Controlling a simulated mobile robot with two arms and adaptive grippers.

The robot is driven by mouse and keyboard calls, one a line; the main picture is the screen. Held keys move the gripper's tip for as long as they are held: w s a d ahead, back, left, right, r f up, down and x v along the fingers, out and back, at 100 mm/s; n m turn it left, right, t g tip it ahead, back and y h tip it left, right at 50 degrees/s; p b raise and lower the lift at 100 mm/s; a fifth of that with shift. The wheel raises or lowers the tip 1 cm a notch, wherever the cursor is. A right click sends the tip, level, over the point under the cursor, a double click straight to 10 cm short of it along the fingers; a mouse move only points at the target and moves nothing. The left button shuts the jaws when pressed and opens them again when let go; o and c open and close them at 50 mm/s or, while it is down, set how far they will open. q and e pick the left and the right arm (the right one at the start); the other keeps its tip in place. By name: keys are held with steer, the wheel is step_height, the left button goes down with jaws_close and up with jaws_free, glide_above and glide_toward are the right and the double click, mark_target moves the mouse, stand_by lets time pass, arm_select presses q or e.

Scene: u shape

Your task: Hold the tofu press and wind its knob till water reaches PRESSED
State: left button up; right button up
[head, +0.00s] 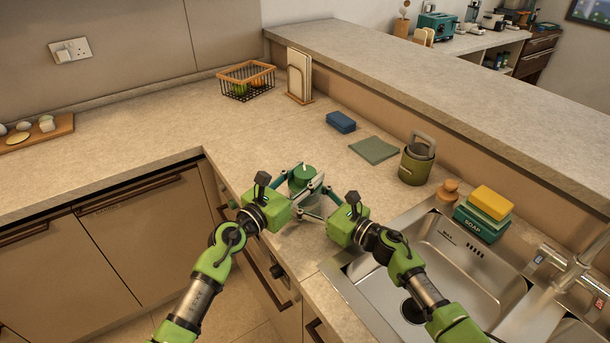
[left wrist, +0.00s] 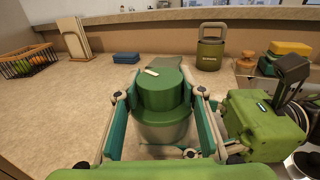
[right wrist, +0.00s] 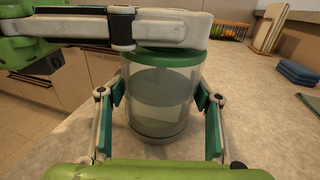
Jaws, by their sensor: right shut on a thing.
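The tofu press (head: 301,187) stands upright on the counter, a clear cylinder with a green lid and round green knob (left wrist: 162,92). The knob has a pale mark on top. In the right wrist view a pale block (right wrist: 157,118) shows inside the clear body (right wrist: 160,100) under a greenish layer; no PRESSED mark can be read. My left gripper (head: 304,178) is open, its fingers on either side of the knob with small gaps. My right gripper (right wrist: 160,125) is shut on the clear body, a finger on each side. A left finger crosses the top of that view.
The sink (head: 450,262) lies right of the press. A soap box (head: 482,220) with a yellow sponge stands by the sink.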

arm_select(q)
steer(key=c, duration=0.3)
steer(key=shift+m+g+h, duration=0.6)
steer(key=shift+h, duration=0.2)
steer(key=shift+f+m+g+h, duration=0.15)
steer(key=shift+m+g+h, duration=0.5)
steer(key=shift+g, duration=0.25)
steer(key=shift+m+g+h, duration=0.8)
steer(key=shift+m+g, duration=0.3)
steer(key=shift+g, duration=0.3)
steer(key=shift+m+g+h, duration=0.75)
steer(key=shift+m+g, duration=0.3)
steer(key=shift+g, duration=0.65)
steer(key=o, duration=1.1)
